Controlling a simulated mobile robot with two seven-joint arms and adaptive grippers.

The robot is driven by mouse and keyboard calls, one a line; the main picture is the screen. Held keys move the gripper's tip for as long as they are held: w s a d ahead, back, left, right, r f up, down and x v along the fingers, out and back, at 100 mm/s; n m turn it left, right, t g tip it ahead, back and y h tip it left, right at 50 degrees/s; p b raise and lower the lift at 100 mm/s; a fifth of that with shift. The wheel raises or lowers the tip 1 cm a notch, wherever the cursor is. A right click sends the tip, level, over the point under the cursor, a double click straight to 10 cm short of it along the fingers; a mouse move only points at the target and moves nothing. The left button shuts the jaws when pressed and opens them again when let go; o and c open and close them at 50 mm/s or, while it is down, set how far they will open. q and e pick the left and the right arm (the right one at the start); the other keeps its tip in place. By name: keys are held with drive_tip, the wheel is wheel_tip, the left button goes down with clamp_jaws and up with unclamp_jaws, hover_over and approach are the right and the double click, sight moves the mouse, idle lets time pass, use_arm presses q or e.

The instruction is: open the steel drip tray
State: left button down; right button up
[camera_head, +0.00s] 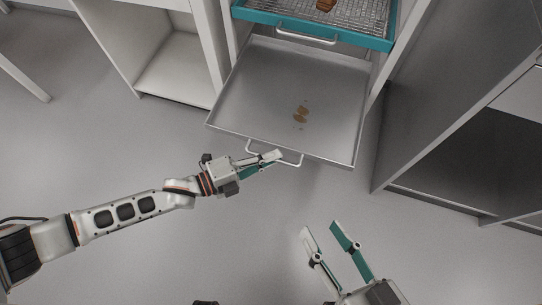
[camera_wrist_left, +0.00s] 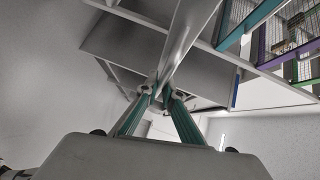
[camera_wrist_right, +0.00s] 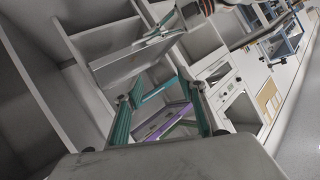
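The steel drip tray (camera_head: 325,95) is a wide, shallow grey tray, pulled well out of the cabinet below a teal-framed tray. Small brown stains lie in its middle. Its bar handle (camera_head: 291,163) is on the front edge. My left gripper (camera_head: 277,157) is at the handle, its fingers either side of the bar. In the left wrist view the fingers (camera_wrist_left: 160,92) close in on a grey bar, which hides part of what lies between the tips. My right gripper (camera_head: 320,226) is open and empty, in front of the tray, clear of it. Its fingers stand apart in the right wrist view (camera_wrist_right: 155,88).
Above the drip tray, a teal mesh tray (camera_head: 345,15) holds a brown piece and has its own handle (camera_head: 306,38). A white open cabinet (camera_head: 165,75) stands at left and a grey one (camera_head: 440,100) at right. The floor in front is clear.

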use_arm(q)
drive_tip(key=shift+s+a+p, duration=0.25)
drive_tip(key=shift+s, duration=0.55)
drive_tip(key=shift+s+a+p, duration=0.2)
drive_tip(key=shift+s+a, duration=0.05)
drive_tip(key=shift+s, duration=0.5)
drive_tip(key=shift+s+a+p, duration=0.25)
drive_tip(key=shift+s, duration=0.55)
use_arm(e)
drive_tip(key=shift+w+d+r+n, duration=0.1)
drive_tip(key=shift+w+d+n, duration=0.1)
drive_tip(key=shift+d+n, duration=0.3)
drive_tip(key=shift+w+d+r+n, duration=0.15)
drive_tip(key=shift+d+n, duration=0.25)
drive_tip(key=shift+d, duration=0.2)
drive_tip(key=shift+f, duration=0.1)
use_arm(q)
drive_tip(key=c, duration=2.2)
unclamp_jaws()
use_arm(e)
drive_tip(key=shift+a, duration=0.2)
use_arm(q)
drive_tip(key=shift+a, duration=0.1)
use_arm(e)
drive_tip(key=shift+s, duration=0.1)
use_arm(q)
drive_tip(key=v, duration=1.2)
